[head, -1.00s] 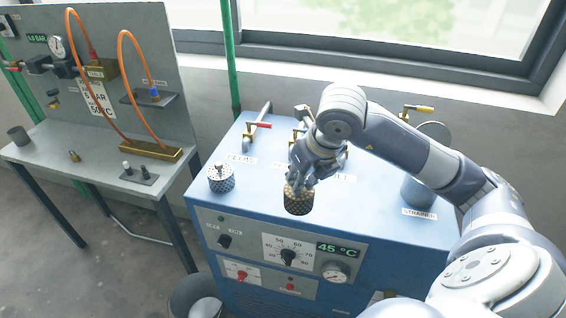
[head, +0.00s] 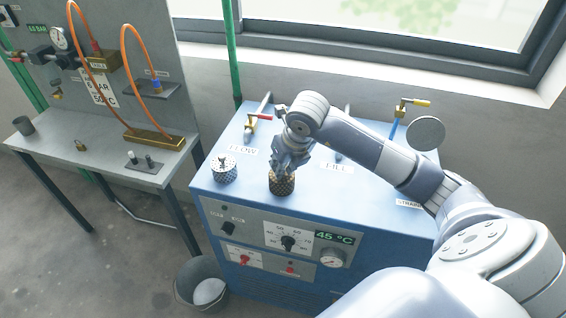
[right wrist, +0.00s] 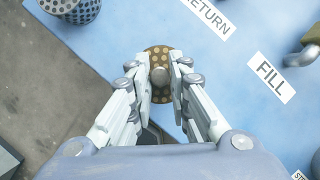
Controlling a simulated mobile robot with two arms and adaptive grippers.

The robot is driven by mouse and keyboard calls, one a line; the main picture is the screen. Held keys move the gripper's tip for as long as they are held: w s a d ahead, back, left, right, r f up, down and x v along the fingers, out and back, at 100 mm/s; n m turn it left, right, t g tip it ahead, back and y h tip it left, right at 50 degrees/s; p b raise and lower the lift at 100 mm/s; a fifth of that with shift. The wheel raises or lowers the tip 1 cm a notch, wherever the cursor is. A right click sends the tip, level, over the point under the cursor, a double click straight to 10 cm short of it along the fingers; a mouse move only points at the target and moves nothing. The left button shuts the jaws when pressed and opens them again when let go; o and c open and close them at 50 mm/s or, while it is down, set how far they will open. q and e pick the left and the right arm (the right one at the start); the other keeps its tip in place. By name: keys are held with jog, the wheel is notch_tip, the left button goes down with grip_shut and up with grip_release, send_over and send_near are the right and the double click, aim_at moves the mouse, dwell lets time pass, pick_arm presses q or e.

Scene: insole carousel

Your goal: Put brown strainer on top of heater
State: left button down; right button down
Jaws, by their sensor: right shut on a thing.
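The brown strainer (head: 281,184) is a short perforated cylinder with a knob on top. It is at the front part of the blue heater's top (head: 318,200), right of a grey perforated strainer. My right gripper (head: 287,163) comes down from above and is shut on the strainer's knob. In the right wrist view the fingers (right wrist: 160,78) flank the knob, and the strainer's dotted brown top (right wrist: 157,53) shows between them. Whether its base touches the heater top, I cannot tell. My left gripper is not in view.
A grey perforated strainer (head: 224,168) stands on the heater's left front corner. Valves with red (head: 262,117) and yellow (head: 415,102) handles rise along the back. A bucket (head: 202,284) is on the floor in front. A bench (head: 95,165) stands at left.

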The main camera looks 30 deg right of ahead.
jog(key=shift+f, duration=0.1)
jog(key=c, duration=1.5)
grip_release()
jog(key=shift+r, duration=0.3)
jog(key=b+v, duration=0.2)
jog(key=v, duration=0.9)
jog(key=shift+s+r, duration=0.15)
jog(key=shift+r, duration=0.2)
